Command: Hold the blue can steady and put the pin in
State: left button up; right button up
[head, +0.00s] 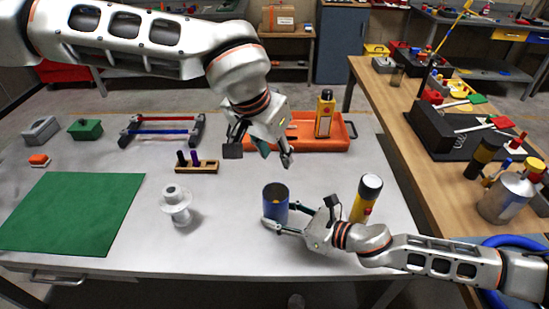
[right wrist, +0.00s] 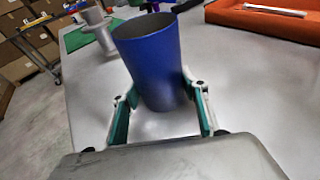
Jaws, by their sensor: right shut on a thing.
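The blue can (head: 275,204) stands upright and open-topped on the grey table. In the right wrist view the blue can (right wrist: 153,62) sits between the green finger pads. My right gripper (head: 288,222) is shut on it from the right; it also shows in the right wrist view (right wrist: 160,108). My left gripper (head: 260,157) is open, with its fingers spread, above the table behind the can. I see nothing held in it. A dark pin (head: 181,158) and a purple pin (head: 195,158) stand in a small wooden rack (head: 204,168) left of my left gripper.
A yellow-and-black flashlight (head: 366,198) stands right of the can, close to my right gripper. A grey spool-like part (head: 175,206) stands left, beside a green mat (head: 75,212). An orange tray (head: 300,139) with a yellow bottle (head: 325,113) lies behind. Table between spool and can is clear.

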jog(key=o, duration=1.1)
